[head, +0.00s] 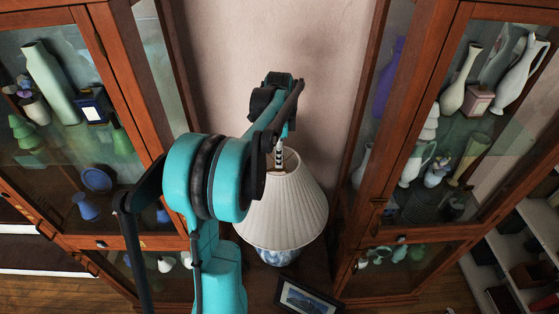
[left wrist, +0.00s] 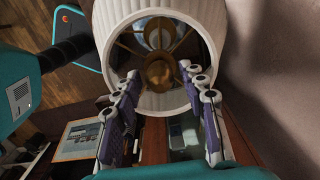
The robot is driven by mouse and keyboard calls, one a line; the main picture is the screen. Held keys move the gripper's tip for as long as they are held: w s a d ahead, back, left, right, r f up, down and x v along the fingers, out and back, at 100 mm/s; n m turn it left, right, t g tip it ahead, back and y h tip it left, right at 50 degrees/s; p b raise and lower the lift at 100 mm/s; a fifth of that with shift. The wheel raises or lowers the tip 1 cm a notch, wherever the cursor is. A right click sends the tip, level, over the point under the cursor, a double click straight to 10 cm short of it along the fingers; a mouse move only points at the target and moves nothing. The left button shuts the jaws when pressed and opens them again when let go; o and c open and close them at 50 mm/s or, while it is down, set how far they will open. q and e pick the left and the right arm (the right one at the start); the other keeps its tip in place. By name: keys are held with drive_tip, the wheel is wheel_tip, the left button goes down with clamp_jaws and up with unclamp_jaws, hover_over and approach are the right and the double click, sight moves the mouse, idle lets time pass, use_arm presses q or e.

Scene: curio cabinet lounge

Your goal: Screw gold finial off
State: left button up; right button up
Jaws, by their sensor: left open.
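A table lamp with a pleated cream shade (head: 290,212) and a blue and white base (head: 276,256) stands between two cabinets. The left wrist view looks onto the open top of the shade (left wrist: 212,22). The round gold finial (left wrist: 158,75) sits at the centre of its brass spokes. My left gripper (left wrist: 159,71) is open, its two fingers on either side of the finial in that view, with a gap to each. In the head view my left gripper (head: 280,153) hangs above the shade's top, and the finial is hidden there. My right gripper is not in view.
Glass-fronted wooden cabinets with vases stand at left (head: 127,70) and right (head: 425,85), close beside my left arm. The wall (head: 330,50) is behind the lamp.

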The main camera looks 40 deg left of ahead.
use_arm(q)
drive_tip(key=m, duration=1.2)
drive_tip(key=shift+m, duration=0.3)
